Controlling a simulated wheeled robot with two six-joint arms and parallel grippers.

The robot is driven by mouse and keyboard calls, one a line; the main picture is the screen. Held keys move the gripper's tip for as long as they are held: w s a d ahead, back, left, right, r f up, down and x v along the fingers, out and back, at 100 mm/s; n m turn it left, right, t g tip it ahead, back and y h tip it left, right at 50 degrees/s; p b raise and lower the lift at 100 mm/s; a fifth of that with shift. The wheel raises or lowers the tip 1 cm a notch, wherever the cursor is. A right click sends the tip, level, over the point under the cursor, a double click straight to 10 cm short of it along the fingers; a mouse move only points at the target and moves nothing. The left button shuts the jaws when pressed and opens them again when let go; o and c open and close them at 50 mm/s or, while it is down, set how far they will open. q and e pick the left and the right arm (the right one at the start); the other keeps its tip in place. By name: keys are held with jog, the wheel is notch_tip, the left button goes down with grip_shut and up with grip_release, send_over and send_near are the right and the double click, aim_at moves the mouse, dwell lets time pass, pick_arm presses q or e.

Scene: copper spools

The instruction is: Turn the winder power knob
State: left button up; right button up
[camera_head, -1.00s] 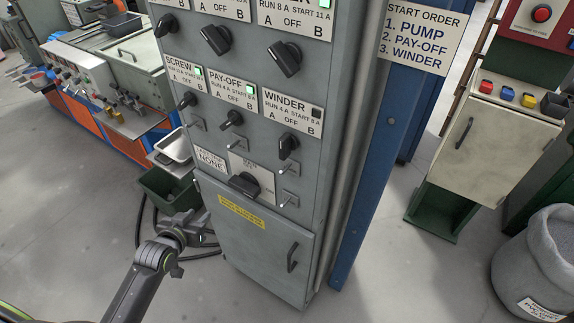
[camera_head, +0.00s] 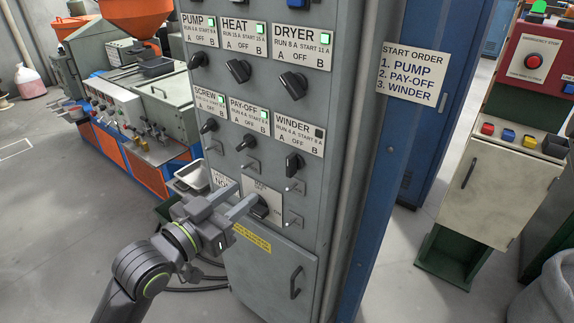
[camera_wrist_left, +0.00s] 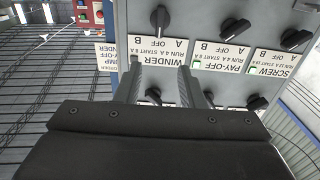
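The winder power knob (camera_head: 293,164) is a black knob on the grey cabinet's front, below the WINDER label (camera_head: 299,134). The label's lamp (camera_head: 319,133) is dark. My left gripper (camera_head: 244,192) is in front of the panel, below and left of the knob in the head view, its two fingers apart and empty. I see no contact with the knob. My right gripper is out of view.
The pay-off knob (camera_head: 246,142) and screw knob (camera_head: 209,126) are to the left; their lamps are green. A large black switch (camera_head: 259,208) and small toggles lie close below. A blue post (camera_head: 385,165) with a start-order sign (camera_head: 414,75) stands right.

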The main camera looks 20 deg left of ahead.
aim_at(288, 159)
pick_arm(q)
jog(key=p+x, duration=0.2)
jog(key=x, duration=1.1)
jog(key=shift+w+d, duration=0.15)
jog(key=shift+w, duration=0.05)
jog(key=shift+x, duration=0.85)
grip_shut()
